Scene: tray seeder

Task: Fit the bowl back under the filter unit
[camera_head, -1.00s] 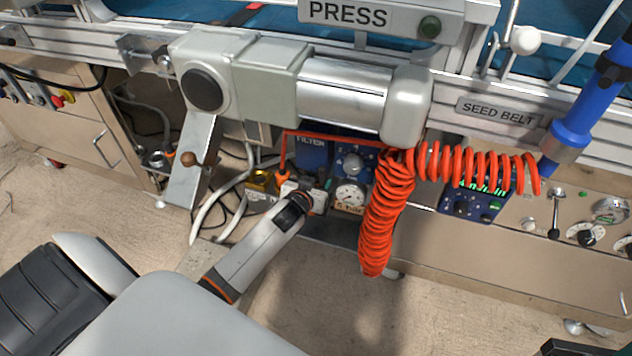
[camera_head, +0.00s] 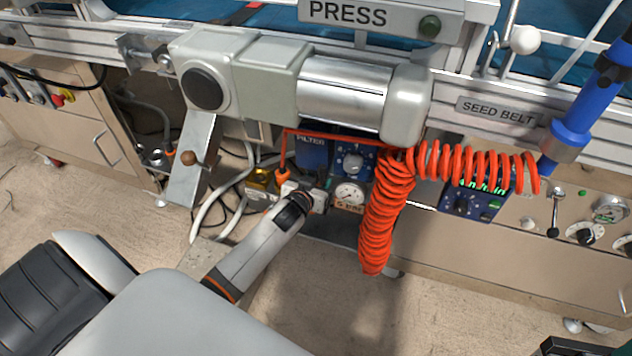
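The blue filter unit (camera_head: 312,150), lettered FILTER, sits in the recess below the press, partly behind a red tube. My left gripper (camera_head: 315,190) is just below it, reaching in from the lower left. Its fingertips are small and crowded by the parts behind, so I cannot tell whether they are open or shut. I cannot make out the bowl; the underside of the filter unit is hidden by my gripper and wrist. My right gripper is not in view.
A blue regulator (camera_head: 352,163) with a round gauge (camera_head: 349,194) stands right of the filter unit. A brass fitting (camera_head: 261,182) and white hoses are on its left. A red coiled hose (camera_head: 385,225) hangs at the right. The grey press motor (camera_head: 345,92) overhangs the recess.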

